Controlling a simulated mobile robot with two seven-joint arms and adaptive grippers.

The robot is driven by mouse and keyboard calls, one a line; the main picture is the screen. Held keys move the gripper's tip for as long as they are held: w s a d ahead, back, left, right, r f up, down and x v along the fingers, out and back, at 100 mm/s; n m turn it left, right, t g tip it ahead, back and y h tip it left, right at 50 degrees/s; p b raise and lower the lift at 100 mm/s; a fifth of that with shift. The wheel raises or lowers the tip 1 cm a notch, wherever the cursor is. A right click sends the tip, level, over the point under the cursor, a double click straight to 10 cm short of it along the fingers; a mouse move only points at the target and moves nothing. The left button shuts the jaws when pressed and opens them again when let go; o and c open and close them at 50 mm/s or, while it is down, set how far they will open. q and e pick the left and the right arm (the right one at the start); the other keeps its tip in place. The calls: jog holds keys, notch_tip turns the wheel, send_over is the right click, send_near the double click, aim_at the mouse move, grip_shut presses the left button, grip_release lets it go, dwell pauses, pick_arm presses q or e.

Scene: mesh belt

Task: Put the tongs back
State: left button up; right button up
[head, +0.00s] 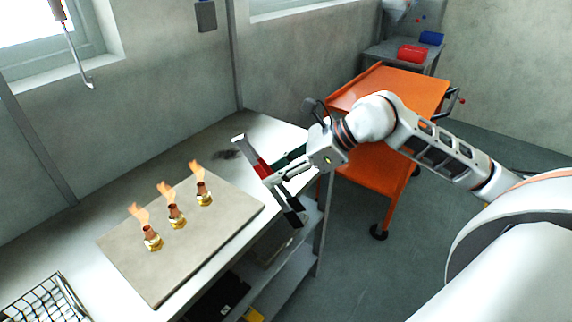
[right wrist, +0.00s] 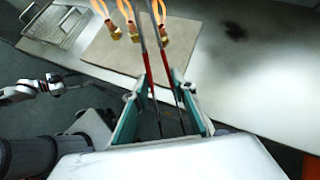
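The tongs (head: 257,164) have red grips and metal arms. They also show in the right wrist view (right wrist: 149,66), both arms running up the picture between the teal finger pads. My right gripper (head: 278,180) is shut on the red grips and holds the tongs over the right end of the bench. In the right wrist view my right gripper (right wrist: 158,84) has one pad against each side of the tongs. The grips' lower ends show between the pads. My left gripper (right wrist: 12,93) is small at the left edge of the right wrist view; its opening is unclear.
Three lit brass burners (head: 176,217) stand on a beige board (head: 215,240) on the bench (head: 150,170). A wire mesh (head: 45,302) lies at the lower left. A hooked tool (head: 72,45) hangs at upper left. An orange cart (head: 405,90) stands beyond the bench.

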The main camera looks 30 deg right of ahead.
jog(key=w+d+r+m+t+h+b, duration=0.1)
jog(key=w+d+r+b, duration=0.1)
jog(key=w+d+r, duration=0.3)
jog(key=w+d+r+m+t+b, duration=0.1)
jog(key=w+d+r+m, duration=0.15)
jog(key=w, duration=0.45)
jog(key=w+d+r+m+h+b, duration=0.1)
jog(key=w+d+r, duration=0.15)
jog(key=r, duration=0.25)
jog(key=w+d+r+t+h+b, duration=0.1)
jog(key=d+r, duration=0.2)
jog(key=r, duration=0.1)
jog(key=w+d+r+m+b, duration=0.1)
jog(key=w+d+r, duration=0.1)
jog(key=r, duration=0.3)
pick_arm(q)
jog(key=f+b, duration=0.1)
jog(key=f, duration=0.3)
jog(key=f+b, duration=0.2)
jog(key=f, duration=0.2)
jog(key=shift+w+d+b, duration=0.1)
jog(key=shift+w+b, duration=0.1)
jog(key=shift+b, duration=0.1)
pick_arm(e)
notch_tip(320, 180, down, 20)
jog(key=shift+s, duration=0.2)
jog(key=shift+d, duration=0.1)
